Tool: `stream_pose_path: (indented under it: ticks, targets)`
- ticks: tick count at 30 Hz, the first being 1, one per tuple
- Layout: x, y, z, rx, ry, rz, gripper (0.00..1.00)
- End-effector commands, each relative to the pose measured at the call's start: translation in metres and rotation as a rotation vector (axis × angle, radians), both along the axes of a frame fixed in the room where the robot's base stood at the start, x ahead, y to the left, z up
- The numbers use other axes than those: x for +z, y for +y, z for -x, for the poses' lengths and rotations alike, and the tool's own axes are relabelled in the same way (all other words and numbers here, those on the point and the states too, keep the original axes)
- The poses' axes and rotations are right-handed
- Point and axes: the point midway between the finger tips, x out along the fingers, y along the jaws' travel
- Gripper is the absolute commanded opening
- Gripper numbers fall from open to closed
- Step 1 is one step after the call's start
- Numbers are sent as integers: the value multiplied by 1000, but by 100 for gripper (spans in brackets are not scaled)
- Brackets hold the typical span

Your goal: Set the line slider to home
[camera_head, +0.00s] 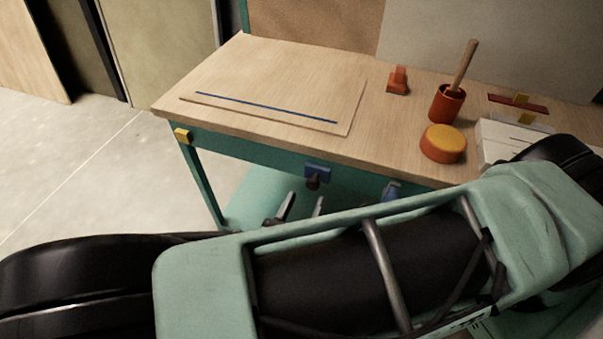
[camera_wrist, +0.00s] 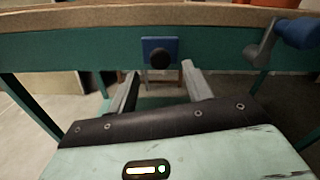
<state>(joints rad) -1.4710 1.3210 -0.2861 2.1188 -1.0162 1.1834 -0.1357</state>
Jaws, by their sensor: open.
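My gripper (camera_head: 301,206) is open and empty, its fingers just in front of the table's front edge. In the wrist view its fingertips (camera_wrist: 160,72) stand apart, below and to either side of a dark round knob on a blue plate (camera_wrist: 148,44). That blue plate (camera_head: 317,171) is on the table's green front rail. No part is clearly marked as the line slider or home. A thin board with a blue line (camera_head: 265,106) lies on the tabletop. A red strip with a yellow piece across it (camera_head: 521,100) lies at the back right.
A blue-handled crank (camera_wrist: 294,35) sits right of the blue plate. A yellow block (camera_head: 183,136) is at the rail's left end. On the wooden table (camera_head: 240,55) stand a red cup with a stick (camera_head: 447,104), an orange-topped round piece (camera_head: 443,144) and a small orange block (camera_head: 397,82).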

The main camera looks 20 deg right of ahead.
Motion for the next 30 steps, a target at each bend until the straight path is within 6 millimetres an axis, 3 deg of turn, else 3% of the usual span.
stream_pose_path:
  ticks: [7, 19, 20, 25, 30]
  targets:
    - [0, -24, -24, -2, 0, 0, 50]
    - [0, -30, -29, 0, 0, 0, 50]
    - [0, -30, -29, 0, 0, 0, 47]
    - [0, -30, -29, 0, 0, 0, 0]
    - [0, -28, -30, 0, 0, -1, 0]
